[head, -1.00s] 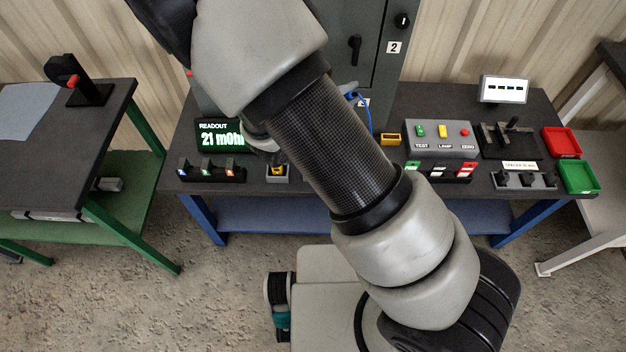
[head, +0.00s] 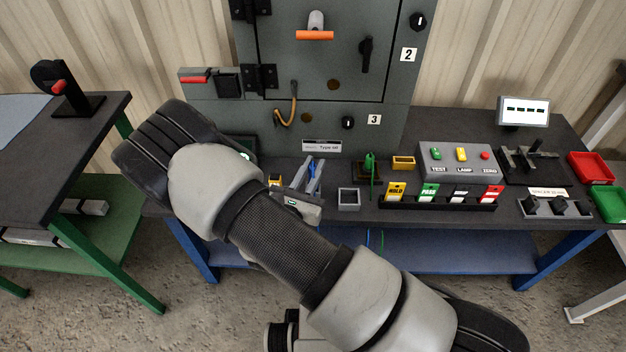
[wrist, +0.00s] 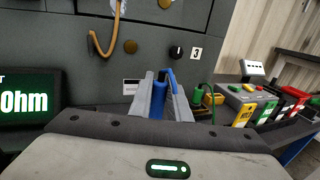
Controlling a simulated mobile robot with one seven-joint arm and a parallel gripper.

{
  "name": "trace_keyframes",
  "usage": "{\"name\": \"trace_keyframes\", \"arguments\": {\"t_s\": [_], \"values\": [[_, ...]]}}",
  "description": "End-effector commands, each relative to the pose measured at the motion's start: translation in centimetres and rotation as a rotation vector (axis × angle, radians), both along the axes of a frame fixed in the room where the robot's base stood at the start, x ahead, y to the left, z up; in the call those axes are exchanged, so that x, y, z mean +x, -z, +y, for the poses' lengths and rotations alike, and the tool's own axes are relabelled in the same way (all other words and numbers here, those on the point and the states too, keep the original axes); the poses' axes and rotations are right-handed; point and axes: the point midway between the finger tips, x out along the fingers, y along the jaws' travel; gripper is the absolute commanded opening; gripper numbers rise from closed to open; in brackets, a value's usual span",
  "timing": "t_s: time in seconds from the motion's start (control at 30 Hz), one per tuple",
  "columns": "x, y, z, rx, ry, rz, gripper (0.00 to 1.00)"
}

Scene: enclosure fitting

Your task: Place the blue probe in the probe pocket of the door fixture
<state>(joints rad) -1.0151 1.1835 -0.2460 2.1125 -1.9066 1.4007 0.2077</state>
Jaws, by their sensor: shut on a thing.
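My gripper (head: 309,178) is shut on the blue probe (head: 312,180), held between its two grey fingers above the front of the bench. In the wrist view the blue probe (wrist: 158,106) stands between the fingers, its dark tip pointing away toward the grey cabinet. The grey cabinet (head: 330,80) has a door marked 2 and a lower panel marked 3. A small open grey pocket (head: 348,199) is right of my gripper on the bench; I cannot tell whether it is the probe pocket.
A green probe (head: 369,163) stands near a yellow holder (head: 403,162). A row of coloured tags (head: 440,197) and a button box (head: 458,160) are to the right. A brown cable (head: 285,112) hangs on the cabinet. A readout (wrist: 25,102) is at left in the wrist view.

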Motion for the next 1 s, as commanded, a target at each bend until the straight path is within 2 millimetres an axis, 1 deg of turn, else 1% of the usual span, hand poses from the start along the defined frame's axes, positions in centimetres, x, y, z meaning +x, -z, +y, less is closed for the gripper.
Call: {"name": "trace_keyframes", "arguments": {"t_s": [0.1, 0.2, 0.47, 0.57, 0.6, 0.67, 0.7, 1.0], "values": [[0.0, 2.0, -0.1, -0.002, 0.001, 0.002, 0.0], [0.0, 3.2, -0.1, 0.0, 0.001, 0.001, 0.0], [0.0, 3.3, -0.1, 0.001, 0.001, 0.001, 0.0], [0.0, 3.7, -0.1, 0.001, 0.001, 0.001, 0.0], [0.0, 3.7, -0.1, 0.001, 0.001, 0.001, 0.18], [0.0, 3.6, -0.1, 0.001, 0.001, 0.001, 0.28], [0.0, 3.6, -0.1, 0.001, 0.001, 0.001, 0.35], [0.0, 3.4, 0.0, 0.001, 0.001, 0.001, 0.35]]}}
